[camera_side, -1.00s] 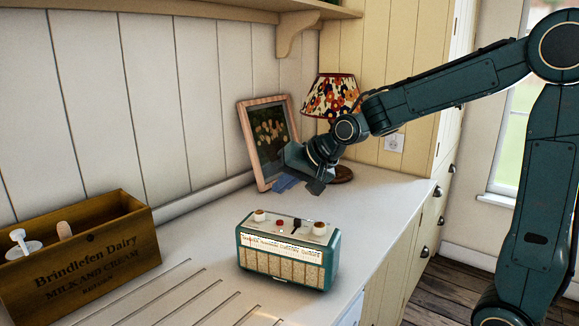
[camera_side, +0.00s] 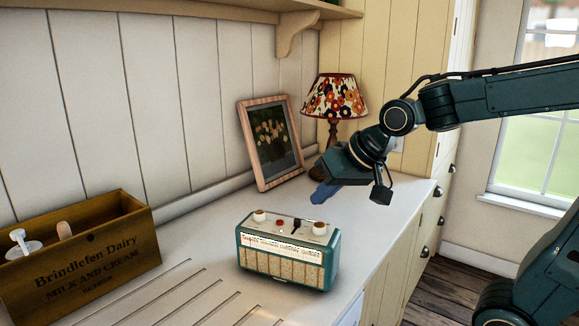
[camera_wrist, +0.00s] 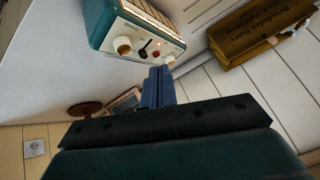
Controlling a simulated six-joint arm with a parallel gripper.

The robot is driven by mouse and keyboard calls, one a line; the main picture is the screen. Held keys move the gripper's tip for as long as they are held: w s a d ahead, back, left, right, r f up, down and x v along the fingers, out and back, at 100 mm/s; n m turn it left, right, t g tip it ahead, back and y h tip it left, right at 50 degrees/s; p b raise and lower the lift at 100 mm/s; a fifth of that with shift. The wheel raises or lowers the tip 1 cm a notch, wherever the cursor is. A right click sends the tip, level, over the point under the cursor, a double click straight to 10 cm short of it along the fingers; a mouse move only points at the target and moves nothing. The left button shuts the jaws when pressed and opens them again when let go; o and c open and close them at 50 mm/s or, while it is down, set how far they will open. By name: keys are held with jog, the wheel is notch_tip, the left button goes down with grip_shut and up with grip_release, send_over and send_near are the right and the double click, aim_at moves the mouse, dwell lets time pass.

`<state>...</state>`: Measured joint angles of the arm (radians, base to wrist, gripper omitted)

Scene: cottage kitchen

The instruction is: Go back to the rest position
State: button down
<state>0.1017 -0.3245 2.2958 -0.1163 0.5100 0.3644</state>
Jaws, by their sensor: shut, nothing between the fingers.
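My gripper (camera_side: 320,196) hangs in the air above the counter, behind and to the right of the radio in the side view. Its blue fingers are together and hold nothing; they also show closed in the wrist view (camera_wrist: 158,86). The teal radio (camera_side: 287,254) stands upright on the white counter (camera_side: 215,232), apart from my gripper. In the wrist view the radio (camera_wrist: 108,28) shows its top with pale knobs, a dark lever, a red button and a small glowing light.
A wooden dairy crate (camera_side: 85,255) with utensils stands at the left. A framed picture (camera_side: 270,143) leans by the wall, and a lamp with a floral shade (camera_side: 335,97) stands behind my gripper. A shelf (camera_side: 230,8) runs above. The counter's right edge drops to the floor.

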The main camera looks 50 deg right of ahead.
jog(key=s+f+n+g, duration=0.2)
jog(key=s+n, duration=0.2)
jog(key=s, duration=1.1)
jog(key=shift+s+a+h, duration=0.25)
jog(key=shift+a+h, duration=0.05)
